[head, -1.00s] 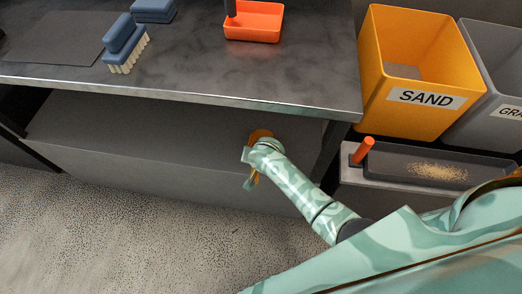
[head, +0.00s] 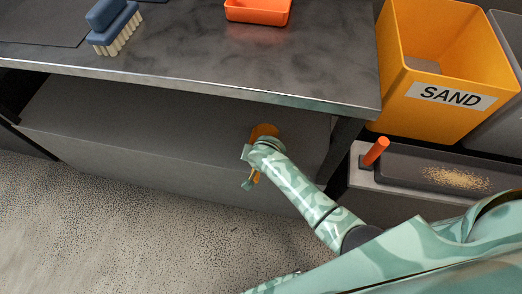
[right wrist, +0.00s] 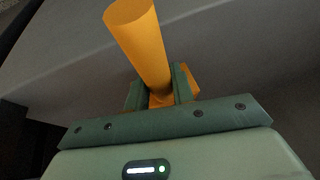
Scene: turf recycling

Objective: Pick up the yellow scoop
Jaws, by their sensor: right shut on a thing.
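The yellow scoop (head: 264,130) shows in the head view as a small orange-yellow patch just past my right gripper (head: 249,165), in front of the grey shelf under the bench. Most of the scoop is hidden by my wrist. In the right wrist view the thick yellow handle (right wrist: 138,42) stands up between the two fingers of my right gripper (right wrist: 160,92). The fingers are shut on it from both sides, with a little more yellow showing behind them. My left gripper is not in view.
The bench top (head: 190,60) overhangs the shelf (head: 120,135). A blue brush (head: 113,27) and an orange tray (head: 258,10) sit on it. At right are a yellow SAND bin (head: 435,75), a grey bin, and a dark tray (head: 408,165) with sand and an orange handle (head: 376,151).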

